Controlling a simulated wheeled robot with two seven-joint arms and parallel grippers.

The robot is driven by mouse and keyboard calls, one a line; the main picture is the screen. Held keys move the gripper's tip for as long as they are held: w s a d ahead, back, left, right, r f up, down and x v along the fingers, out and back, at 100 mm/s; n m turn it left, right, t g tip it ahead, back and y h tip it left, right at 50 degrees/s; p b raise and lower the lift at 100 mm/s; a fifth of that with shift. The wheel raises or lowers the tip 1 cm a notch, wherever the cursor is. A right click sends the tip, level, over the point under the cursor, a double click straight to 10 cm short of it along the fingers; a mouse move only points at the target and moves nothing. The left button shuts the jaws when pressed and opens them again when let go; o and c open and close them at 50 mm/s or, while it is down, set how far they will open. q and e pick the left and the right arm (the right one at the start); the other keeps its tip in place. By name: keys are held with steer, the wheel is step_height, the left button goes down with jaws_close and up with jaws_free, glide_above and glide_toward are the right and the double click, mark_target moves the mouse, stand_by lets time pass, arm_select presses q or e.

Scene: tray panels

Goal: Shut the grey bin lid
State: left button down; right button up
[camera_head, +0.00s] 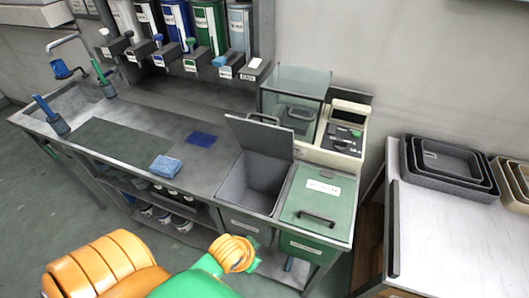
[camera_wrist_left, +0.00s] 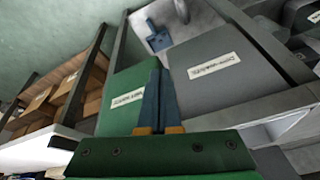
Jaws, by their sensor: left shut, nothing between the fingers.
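The grey bin (camera_head: 250,186) is set in the counter and stands open. Its flat grey lid (camera_head: 260,137) is raised and tilted back at the rear edge, with a bar handle (camera_head: 263,118) along its top. The labelled grey panel of the bin (camera_wrist_left: 235,75) shows in the left wrist view. My left gripper (camera_wrist_left: 158,98) is shut and empty in that view, seen in front of the green and grey bin panels. In the head view only orange and green parts of my arm show at the bottom; the fingers cannot be made out. My right gripper is not in view.
A green bin (camera_head: 318,196) with a shut lid and dark handle stands right of the grey bin. A glass box (camera_head: 295,90) and a scale-like device (camera_head: 343,135) stand behind. A blue sponge (camera_head: 165,167) lies left. Nested trays (camera_head: 447,160) sit on a white table (camera_head: 445,235).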

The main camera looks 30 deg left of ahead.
arm_select(q)
steer(key=w+a+r+n+t+y+p, duration=0.1)
steer(key=w+a+r+t, duration=0.25)
steer(key=w+r, duration=0.5)
steer(key=w+a+r+n+t+y, duration=0.1)
steer(key=w+a+r+t, duration=0.3)
steer(key=r, duration=0.8)
steer(key=n+t+y, duration=0.1)
steer(key=n+t, duration=0.1)
glide_toward(264, 117)
steer(key=w+a+r, duration=0.1)
steer(key=w+r, duration=0.3)
steer(key=p+x, duration=0.2)
steer(key=x, duration=0.6)
steer(key=shift+w+f, duration=0.1)
steer(key=shift+f, duration=0.05)
steer(key=shift+s+d+f+p, duration=0.2)
steer(key=shift+s+f+p, duration=0.65)
steer(key=shift+f, duration=0.15)
steer(key=shift+s+f, duration=0.25)
steer(key=shift+s, duration=0.3)
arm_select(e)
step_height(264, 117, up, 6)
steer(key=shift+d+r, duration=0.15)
arm_select(q)
steer(key=shift+w+f, duration=0.15)
